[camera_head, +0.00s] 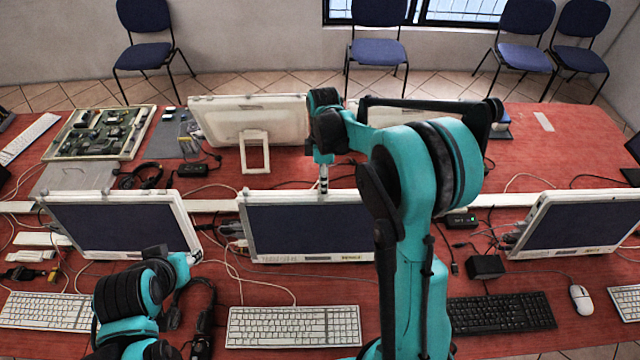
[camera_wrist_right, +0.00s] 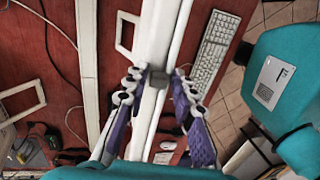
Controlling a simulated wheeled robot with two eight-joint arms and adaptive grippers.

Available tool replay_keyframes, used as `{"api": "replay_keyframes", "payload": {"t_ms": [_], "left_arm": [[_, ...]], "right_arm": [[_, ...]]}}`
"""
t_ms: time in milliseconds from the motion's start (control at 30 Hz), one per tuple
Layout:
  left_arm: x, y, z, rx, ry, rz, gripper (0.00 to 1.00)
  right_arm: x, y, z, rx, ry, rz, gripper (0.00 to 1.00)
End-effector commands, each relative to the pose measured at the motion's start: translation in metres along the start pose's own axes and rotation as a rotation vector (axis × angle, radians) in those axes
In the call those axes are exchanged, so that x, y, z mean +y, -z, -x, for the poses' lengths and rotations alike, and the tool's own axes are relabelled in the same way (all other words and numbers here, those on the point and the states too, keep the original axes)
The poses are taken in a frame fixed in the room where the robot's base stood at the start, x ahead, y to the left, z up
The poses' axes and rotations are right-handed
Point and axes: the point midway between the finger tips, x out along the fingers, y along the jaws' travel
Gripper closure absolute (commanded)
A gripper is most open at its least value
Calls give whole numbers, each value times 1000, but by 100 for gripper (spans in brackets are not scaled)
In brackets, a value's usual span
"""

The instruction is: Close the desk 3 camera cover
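The center monitor (camera_head: 310,228), with a dark screen and white frame, stands in the middle of the red table. My right arm reaches over it, and my right gripper (camera_head: 323,178) points down at its top edge. In the right wrist view my right gripper (camera_wrist_right: 158,76) has its purple-padded fingers apart, one on each side of the white monitor's top edge (camera_wrist_right: 160,40). A small dark grey block (camera_wrist_right: 157,79) sits on this edge between the fingertips; it looks like the camera cover. I cannot tell its position.
Other monitors stand at left (camera_head: 125,222), right (camera_head: 572,222) and behind (camera_head: 250,118). Keyboards (camera_head: 292,326) line the front, with a mouse (camera_head: 581,299) at right. Loose cables and a headset (camera_head: 140,176) lie around. An open circuit board (camera_head: 100,133) lies at the back left.

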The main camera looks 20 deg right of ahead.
Motion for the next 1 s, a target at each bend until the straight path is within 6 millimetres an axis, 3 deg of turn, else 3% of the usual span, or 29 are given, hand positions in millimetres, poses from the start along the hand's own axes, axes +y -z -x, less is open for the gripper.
{"api": "replay_keyframes", "payload": {"t_ms": [433, 800, 1000], "left_arm": [[0, 0, 0, 0, 0, 0, 60], [0, 0, 0, 0, 0, 0, 60], [0, 0, 0, 0, 0, 0, 60]], "right_arm": [[0, 1, 9, 2, 0, 1, 60], [0, 0, 84, 2, 0, 1, 60], [0, -1, 112, 2, 0, 0, 60]]}}
